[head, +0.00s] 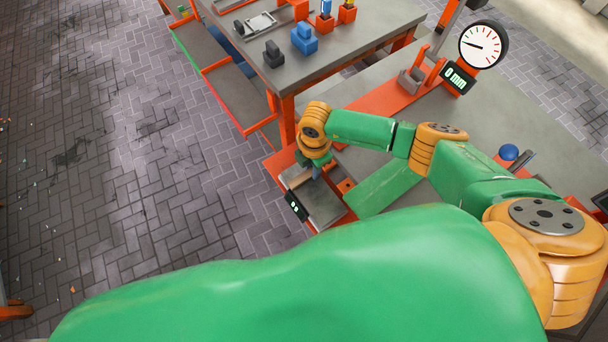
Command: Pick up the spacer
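I cannot pick out the spacer for certain in the head view. My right gripper (314,172) points down at the end of my green and orange arm, over the front left corner of the workbench. It is small and mostly hidden by my orange wrist, so I cannot tell whether it is open or shut. A small pale block (297,177) shows beside and below the wrist, close to the fingers; whether they touch is unclear. A grey plate (324,209) with a small black display (296,206) lies just below the gripper. My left gripper is out of view.
A dial gauge (483,44) with a "0 mm" display stands on an orange base at the back of the workbench (500,112). A second table (345,42) holds blue, black and orange parts. A blue ball (508,152) sits at the right. The paved floor at left is mostly clear.

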